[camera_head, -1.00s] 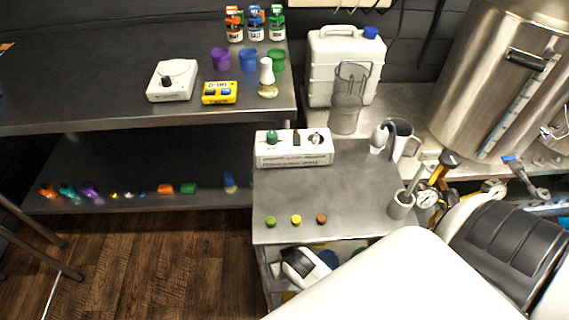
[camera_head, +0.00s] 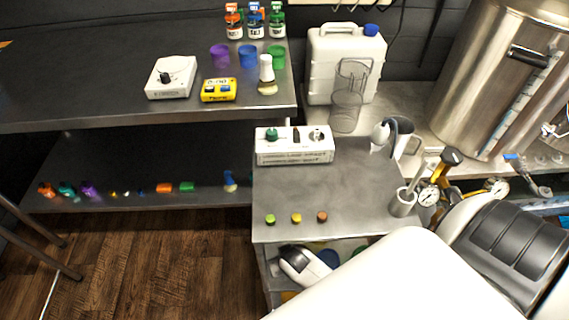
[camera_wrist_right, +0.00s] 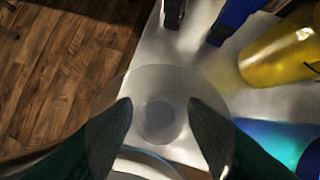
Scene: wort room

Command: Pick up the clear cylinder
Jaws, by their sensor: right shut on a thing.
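In the right wrist view a clear round cylinder (camera_wrist_right: 158,118) stands between the two dark fingertips of my right gripper (camera_wrist_right: 160,106), seen from above. The fingers are shut on its sides. It appears to be over a pale shelf. In the head view the cylinder cannot be made out; part of my right wrist (camera_head: 302,265) shows at the cart's lower shelf, below its top. My left gripper is in neither view.
In the wrist view a yellow container (camera_wrist_right: 280,52) and a blue-teal one (camera_wrist_right: 275,140) stand close on the right. A dark blue thing (camera_wrist_right: 232,20) lies ahead. Wooden floor (camera_wrist_right: 60,60) is at left. The cart top (camera_head: 325,185) is above the lower shelf.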

